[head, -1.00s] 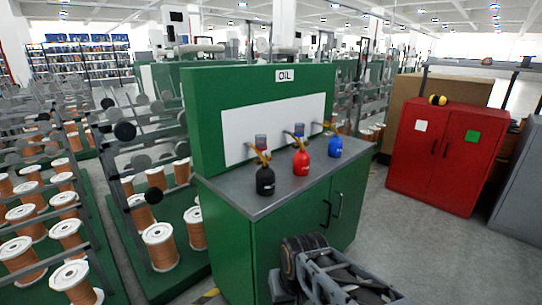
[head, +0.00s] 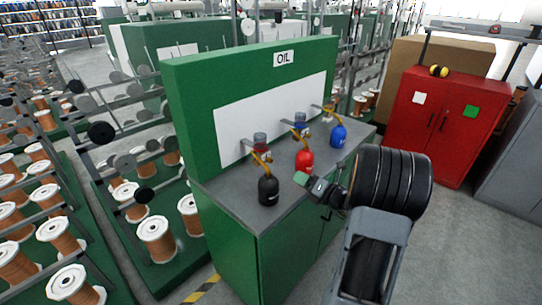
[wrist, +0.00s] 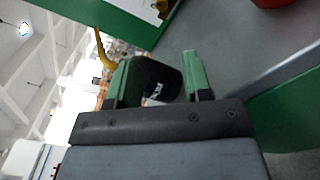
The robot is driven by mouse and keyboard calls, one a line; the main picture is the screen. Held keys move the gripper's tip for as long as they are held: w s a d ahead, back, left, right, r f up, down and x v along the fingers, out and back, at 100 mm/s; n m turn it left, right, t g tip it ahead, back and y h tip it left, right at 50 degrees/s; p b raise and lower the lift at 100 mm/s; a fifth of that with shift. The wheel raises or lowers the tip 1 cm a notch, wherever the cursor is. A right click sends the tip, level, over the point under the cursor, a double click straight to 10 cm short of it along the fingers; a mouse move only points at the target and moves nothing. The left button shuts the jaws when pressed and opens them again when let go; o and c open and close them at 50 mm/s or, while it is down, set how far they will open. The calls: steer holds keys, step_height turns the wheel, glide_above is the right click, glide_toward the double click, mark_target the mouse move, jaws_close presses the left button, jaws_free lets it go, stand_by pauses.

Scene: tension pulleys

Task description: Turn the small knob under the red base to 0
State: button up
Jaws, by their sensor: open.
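No knob can be made out under a red base; the parts on the white panel are too small to read. A small dispenser (head: 259,140) with a reddish part and a yellow spout is above the black bottle (head: 268,190). A red bottle (head: 304,160) stands to the right on the counter. My gripper (head: 311,184) is open and empty, in front of the counter near the red and black bottles. In the wrist view its green-tipped fingers (wrist: 160,78) are apart, with the black bottle (wrist: 155,85) showing beyond them and partly hidden.
The grey counter (head: 230,190) tops a green cabinet (head: 230,245). A red cabinet (head: 432,130) stands at right. Wire spools and racks fill the left.

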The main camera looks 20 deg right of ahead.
mark_target(272, 161)
steer(key=shift+m, duration=0.3)
steer(key=x, duration=0.9)
steer(key=d+x, duration=0.1)
steer(key=x, duration=0.3)
steer(key=shift+w+a+r+b, duration=0.1)
steer(key=shift+w+r+b, duration=0.05)
steer(key=shift+w+b, duration=0.2)
steer(key=shift+c, duration=0.3)
jaws_close()
steer(key=shift+n+b, duration=0.6)
steer(key=shift+n, duration=0.1)
steer(key=shift+o, duration=0.3)
jaws_free()
steer(key=v, duration=1.3)
steer(key=shift+s+p, duration=0.45)
